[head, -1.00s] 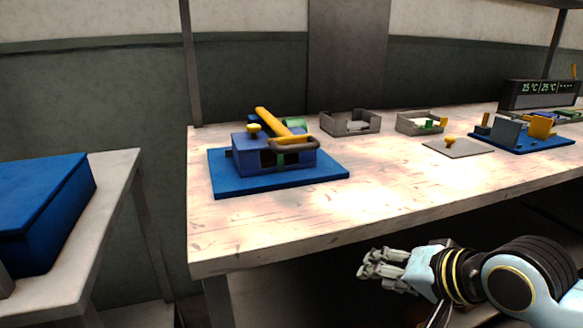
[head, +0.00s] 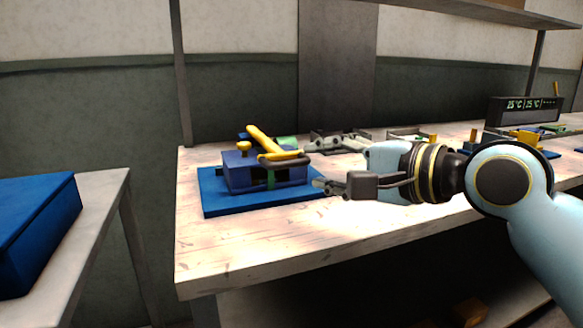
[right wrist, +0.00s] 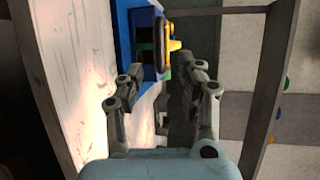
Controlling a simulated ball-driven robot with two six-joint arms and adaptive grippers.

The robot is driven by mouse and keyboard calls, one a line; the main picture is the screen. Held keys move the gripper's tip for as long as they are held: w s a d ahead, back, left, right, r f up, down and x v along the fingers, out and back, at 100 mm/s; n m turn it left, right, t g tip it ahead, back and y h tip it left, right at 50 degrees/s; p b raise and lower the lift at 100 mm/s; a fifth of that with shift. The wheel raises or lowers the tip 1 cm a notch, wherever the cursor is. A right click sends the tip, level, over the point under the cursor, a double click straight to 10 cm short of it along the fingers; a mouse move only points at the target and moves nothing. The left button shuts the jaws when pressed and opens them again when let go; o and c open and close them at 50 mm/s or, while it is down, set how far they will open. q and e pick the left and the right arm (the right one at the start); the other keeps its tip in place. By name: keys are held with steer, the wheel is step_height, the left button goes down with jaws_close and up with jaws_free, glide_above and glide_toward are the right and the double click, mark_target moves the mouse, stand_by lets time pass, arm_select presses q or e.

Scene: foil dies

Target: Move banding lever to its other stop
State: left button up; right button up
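The banding lever is a yellow bar (head: 262,139) slanting across the top of a blue box-shaped device (head: 238,177), with a dark loop (head: 286,160) at its near right end. The device stands on a blue base plate (head: 214,205). In the right wrist view the yellow part (right wrist: 174,46) and the dark loop (right wrist: 161,38) lie ahead, between the lines of the fingers. My right gripper (head: 314,163) is open and empty, just right of the loop, its fingers spread either side of the loop's height. I see no contact. My left gripper is out of view.
A grey tray (head: 350,150) stands behind my right gripper, partly hidden. Another tray (head: 410,133) and a digital display (head: 525,109) are farther right. A blue box (head: 35,225) sits on a separate table at left. The table's front strip is clear.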

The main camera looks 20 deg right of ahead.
mark_target(295, 166)
steer(key=b+x, duration=0.1)
steer(key=x, duration=0.6)
steer(key=shift+w+a+f, duration=0.15)
steer(key=shift+w+f, duration=0.05)
steer(key=shift+w, duration=0.1)
jaws_close()
steer(key=shift+f, duration=0.1)
